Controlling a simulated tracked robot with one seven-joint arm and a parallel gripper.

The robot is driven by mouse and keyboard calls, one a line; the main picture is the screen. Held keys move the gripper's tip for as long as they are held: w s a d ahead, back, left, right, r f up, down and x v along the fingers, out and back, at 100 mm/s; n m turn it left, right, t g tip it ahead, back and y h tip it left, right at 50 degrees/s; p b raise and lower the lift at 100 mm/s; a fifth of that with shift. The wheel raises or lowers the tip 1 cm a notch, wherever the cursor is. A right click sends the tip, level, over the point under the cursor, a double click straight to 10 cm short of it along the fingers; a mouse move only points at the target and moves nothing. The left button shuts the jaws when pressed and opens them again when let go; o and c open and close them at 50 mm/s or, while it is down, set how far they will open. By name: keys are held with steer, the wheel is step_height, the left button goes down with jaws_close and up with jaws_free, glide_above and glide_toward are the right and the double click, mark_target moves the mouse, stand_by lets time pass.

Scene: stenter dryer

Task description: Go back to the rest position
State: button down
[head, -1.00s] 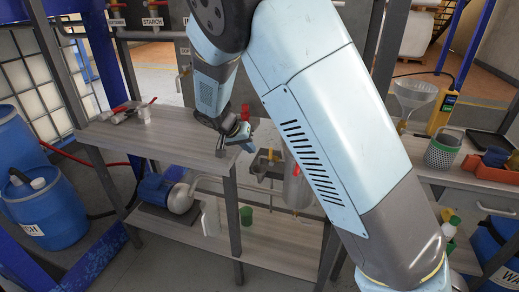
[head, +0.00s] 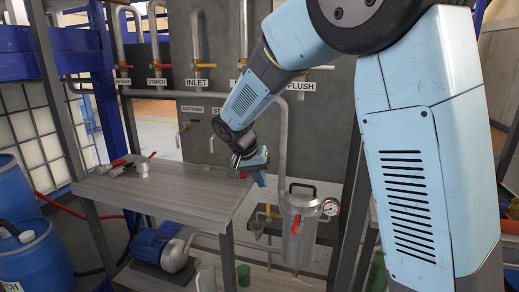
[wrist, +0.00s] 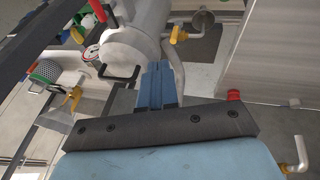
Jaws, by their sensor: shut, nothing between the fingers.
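My gripper (head: 258,172) hangs at the right edge of the grey workbench shelf (head: 150,192), beside the steel filter vessel. In the wrist view its blue fingers (wrist: 158,85) lie together, shut with nothing between them. My arm comes down from the upper right in the head view and hides part of the pipe panel and the right side of the place.
The steel filter vessel (head: 300,225) with its black handle and gauge (head: 331,207) stands close right of my gripper. Valves and a fitting (head: 142,166) lie on the shelf's left part. Labelled pipes (head: 197,40) rise behind. A blue pump (head: 160,250) sits below.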

steer(key=s+d+r+y, duration=0.2)
steer(key=s+d+r, duration=0.25)
steer(key=d, duration=0.35)
steer(key=s+d+r+y, duration=0.1)
steer(key=s+d+r, duration=0.4)
steer(key=d, duration=0.4)
steer(key=s+d+t, duration=0.1)
steer(key=s+d, duration=0.1)
steer(key=s, duration=0.3)
steer(key=s+d+r+n, duration=0.1)
steer(key=s+d, duration=0.1)
steer(key=s, duration=0.4)
steer(key=s+d+n+t+y, duration=0.1)
steer(key=s+d, duration=0.2)
steer(key=s, duration=0.2)
steer(key=shift+s+r+t, duration=0.3)
steer(key=shift+s+r, duration=0.05)
steer(key=shift+s, duration=0.05)
